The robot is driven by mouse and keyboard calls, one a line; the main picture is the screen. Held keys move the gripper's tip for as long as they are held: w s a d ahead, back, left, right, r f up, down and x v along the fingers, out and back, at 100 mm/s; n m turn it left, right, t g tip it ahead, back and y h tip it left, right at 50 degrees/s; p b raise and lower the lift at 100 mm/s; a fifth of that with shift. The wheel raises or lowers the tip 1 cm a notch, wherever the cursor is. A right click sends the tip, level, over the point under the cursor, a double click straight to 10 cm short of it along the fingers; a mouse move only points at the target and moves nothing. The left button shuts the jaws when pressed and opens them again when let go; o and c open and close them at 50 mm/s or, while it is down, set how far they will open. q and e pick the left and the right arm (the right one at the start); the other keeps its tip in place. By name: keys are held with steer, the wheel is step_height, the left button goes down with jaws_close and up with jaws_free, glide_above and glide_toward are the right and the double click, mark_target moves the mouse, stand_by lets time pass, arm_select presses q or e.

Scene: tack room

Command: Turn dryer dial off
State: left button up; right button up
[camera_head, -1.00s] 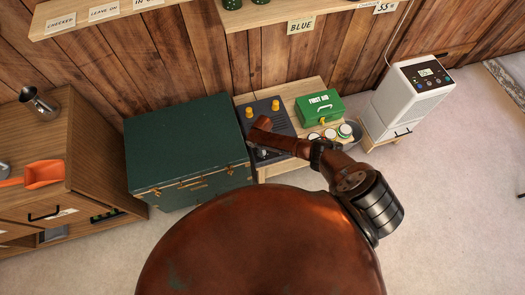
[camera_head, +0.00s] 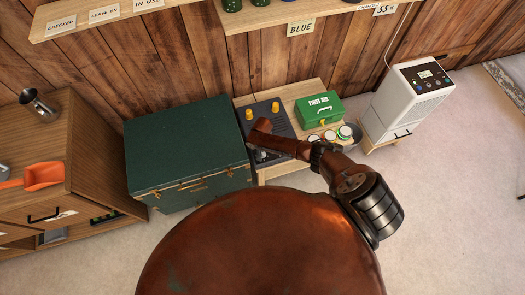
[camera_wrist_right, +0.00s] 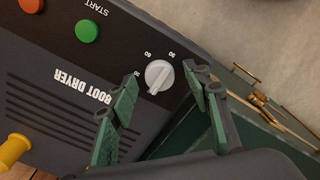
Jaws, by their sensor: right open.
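The boot dryer (camera_head: 284,127) is a dark grey box with yellow pegs, on the low wooden bench. In the right wrist view its panel (camera_wrist_right: 60,65) is upside down, with a white round dial (camera_wrist_right: 159,76), a green button (camera_wrist_right: 87,31) and a red button. Numbers 30, 60 and 90 show around the dial; its exact setting is unclear. My right gripper (camera_head: 261,156) is over the dryer's front. In the wrist view the right gripper (camera_wrist_right: 163,100) has green-padded fingers apart, on either side of the dial; contact is not visible. My left gripper is out of view.
A green chest (camera_head: 185,145) stands directly left of the dryer. A green first aid box (camera_head: 318,110) and several small jars (camera_head: 330,135) sit to its right. A white dehumidifier (camera_head: 402,97) stands further right. A shelf (camera_head: 265,15) is on the wall above.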

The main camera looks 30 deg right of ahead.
step_height(320, 180, up, 12)
stand_by(0.5)
stand_by(0.4)
